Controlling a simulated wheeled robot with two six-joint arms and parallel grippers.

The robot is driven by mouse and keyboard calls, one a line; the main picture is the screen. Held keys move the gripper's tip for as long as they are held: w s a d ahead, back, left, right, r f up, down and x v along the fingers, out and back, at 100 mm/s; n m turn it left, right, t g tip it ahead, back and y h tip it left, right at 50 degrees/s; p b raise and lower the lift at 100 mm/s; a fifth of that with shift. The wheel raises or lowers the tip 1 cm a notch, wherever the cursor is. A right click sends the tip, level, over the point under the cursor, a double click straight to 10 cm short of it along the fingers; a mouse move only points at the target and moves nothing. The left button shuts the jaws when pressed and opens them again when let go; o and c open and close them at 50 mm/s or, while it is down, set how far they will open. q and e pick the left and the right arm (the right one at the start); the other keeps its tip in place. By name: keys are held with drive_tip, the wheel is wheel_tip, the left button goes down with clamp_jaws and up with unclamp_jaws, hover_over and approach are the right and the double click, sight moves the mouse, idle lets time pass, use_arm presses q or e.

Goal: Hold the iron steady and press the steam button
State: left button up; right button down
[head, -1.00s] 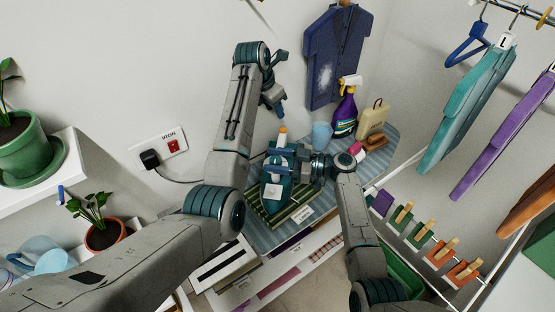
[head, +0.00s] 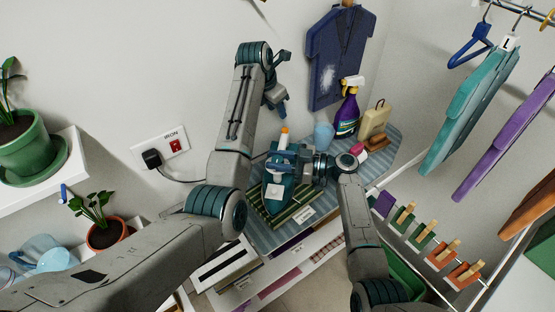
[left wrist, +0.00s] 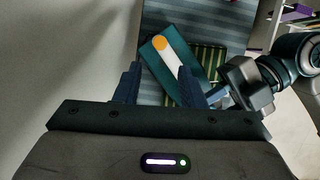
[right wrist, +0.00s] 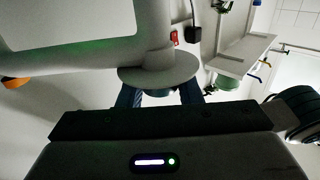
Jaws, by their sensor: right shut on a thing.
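The teal iron (head: 271,192) stands on a dark green striped rest (head: 291,213) on the ironing board. In the left wrist view the iron (left wrist: 187,58) carries a white strip with a round orange button (left wrist: 160,43) at its end; orange also shows in the head view (head: 284,131). My right gripper (head: 282,163) is shut on the iron around its upper part, and its fingers hide some of it. In the right wrist view (right wrist: 159,94) a little teal shows between the fingers. My left gripper (head: 277,80) is open and empty, above and apart from the iron.
A blue cup (head: 323,135), purple spray bottle (head: 347,117) and tan bottle (head: 374,120) stand on the blue striped board (head: 386,155) behind the iron. A wall outlet (head: 163,150) is at left, with a cord. Hanging clothes (head: 470,110) and several clothespins are at right.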

idle(0.5)
use_arm(q)
clamp_jaws()
idle(1.6)
